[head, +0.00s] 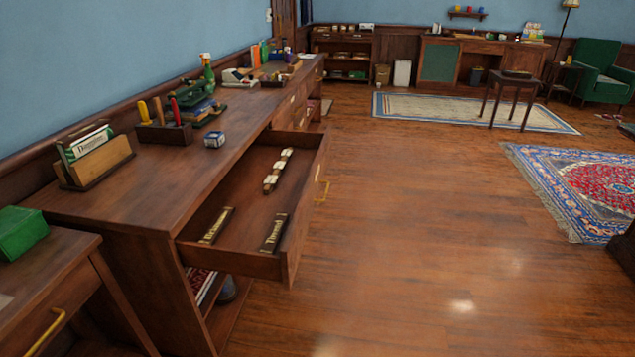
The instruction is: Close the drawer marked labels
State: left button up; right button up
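An open drawer (238,193) is pulled well out of the long wooden counter (130,195) on the left. Its front panel faces right and carries a brass handle (322,192). Inside lie two dark pieces with pale lettering, one on the left (216,225) and one near the front panel (274,233). A row of small whitish pieces (277,171) lies toward the far end. The marking on the drawer's front cannot be read from here. Neither of my grippers is in view.
A nearer cabinet (45,275) with a brass handle stands at lower left. The counter top holds a letter holder (95,158), a tool block (165,132) and a small blue-and-white box (214,139). The wooden floor (420,220) right of the drawer is clear. A patterned rug (590,185) lies at right.

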aim_at(296, 188)
jog(key=i+u, duration=0.1)
jog(key=i, duration=0.4)
jog(key=i+l, duration=0.15)
jog(key=i, duration=0.3)
jog(key=i+l+u, duration=0.15)
jog(key=i, duration=0.35)
jog(key=i+l+u, duration=0.1)
jog(key=i, duration=0.4)
